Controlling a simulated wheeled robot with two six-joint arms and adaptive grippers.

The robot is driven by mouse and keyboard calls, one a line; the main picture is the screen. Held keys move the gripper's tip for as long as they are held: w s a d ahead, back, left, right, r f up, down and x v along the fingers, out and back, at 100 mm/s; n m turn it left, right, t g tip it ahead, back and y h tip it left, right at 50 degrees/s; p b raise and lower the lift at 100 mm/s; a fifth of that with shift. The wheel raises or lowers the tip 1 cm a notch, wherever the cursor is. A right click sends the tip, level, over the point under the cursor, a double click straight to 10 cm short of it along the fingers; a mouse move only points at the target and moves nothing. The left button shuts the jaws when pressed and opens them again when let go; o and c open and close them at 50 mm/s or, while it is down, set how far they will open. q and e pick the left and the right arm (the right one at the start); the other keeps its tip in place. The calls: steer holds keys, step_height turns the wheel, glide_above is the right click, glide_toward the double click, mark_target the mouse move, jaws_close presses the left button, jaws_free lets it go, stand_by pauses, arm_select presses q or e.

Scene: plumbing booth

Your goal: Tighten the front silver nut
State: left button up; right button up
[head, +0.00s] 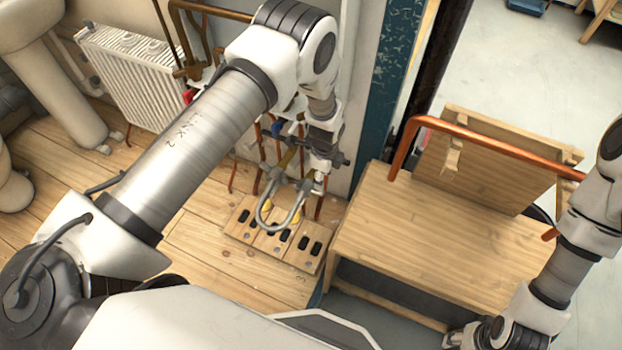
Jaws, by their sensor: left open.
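My left gripper (318,178) hangs below its wrist near the booth's wall post, with open jaws and nothing seen between them. A silver U-shaped piece (266,214), which looks like a bent pipe, shows just beneath and left of it. I cannot tell whether they touch. The front silver nut cannot be told apart here; my left wrist and gripper cover part of that area. My right arm comes in from the right and bends down to the bottom edge. Its dark end (462,338) is cut off by the frame, so its jaws do not show clearly.
A slotted wooden board (240,228) lies on the plank floor (195,228) under the U-shaped piece. A wooden bench (400,235) stands to the right, with a copper pipe (490,136) above it. A white radiator (140,78) and a pedestal (65,100) are at the left.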

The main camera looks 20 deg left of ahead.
mark_target(323, 192)
arm_select(q)
step_height(323, 192, down, 8)
steer(key=shift+d+r+b, duration=0.1)
steer(key=shift+b, duration=0.75)
jaws_close()
